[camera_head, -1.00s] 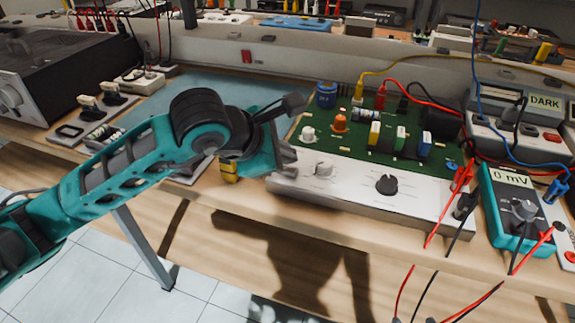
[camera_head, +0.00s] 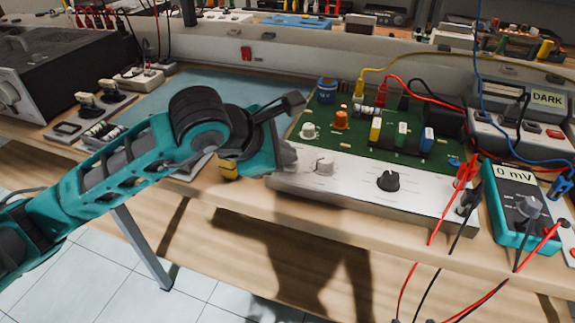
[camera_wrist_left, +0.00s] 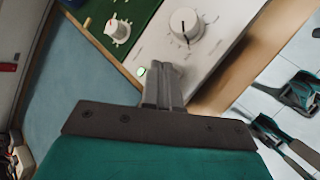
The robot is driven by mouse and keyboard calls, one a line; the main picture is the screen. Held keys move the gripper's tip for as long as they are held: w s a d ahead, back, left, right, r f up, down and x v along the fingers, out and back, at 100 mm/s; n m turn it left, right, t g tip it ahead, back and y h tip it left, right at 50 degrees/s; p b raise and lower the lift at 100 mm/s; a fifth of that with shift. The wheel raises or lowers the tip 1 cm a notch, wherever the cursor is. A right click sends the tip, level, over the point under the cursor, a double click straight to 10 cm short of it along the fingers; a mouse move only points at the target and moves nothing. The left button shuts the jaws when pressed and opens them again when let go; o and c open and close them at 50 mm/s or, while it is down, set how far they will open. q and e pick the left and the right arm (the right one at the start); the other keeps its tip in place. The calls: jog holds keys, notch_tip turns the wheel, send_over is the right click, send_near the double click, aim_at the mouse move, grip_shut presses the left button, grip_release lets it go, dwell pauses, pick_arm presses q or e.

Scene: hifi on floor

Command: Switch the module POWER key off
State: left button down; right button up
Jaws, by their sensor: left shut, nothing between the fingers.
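The module has a green board (camera_head: 370,150) and a white front panel (camera_head: 345,187); the panel also fills the upper middle of the left wrist view (camera_wrist_left: 225,20). My left gripper (camera_head: 288,157) is at the panel's left end, its fingers shut and empty. In the left wrist view the fingertips (camera_wrist_left: 163,72) are over or against the panel's corner. A small green light (camera_wrist_left: 141,71) glows just beside them. I cannot make out the POWER key; the fingers may cover it. My right gripper is out of view.
A pale panel knob (camera_head: 323,162) and a dark knob (camera_head: 388,180) stand right of my fingers. A teal meter (camera_head: 513,200) reads 0 mV, and a grey box shows DARK (camera_head: 547,99). Red and black leads hang over the front edge. A blue mat (camera_head: 215,88) lies behind the arm.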

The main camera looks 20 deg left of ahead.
pick_arm(q)
jog(key=shift+r, duration=0.1)
dwell(0.3)
jog(key=shift+r, duration=0.45)
notch_tip(320, 180, up, 6)
jog(key=p, duration=0.4)
dwell(0.5)
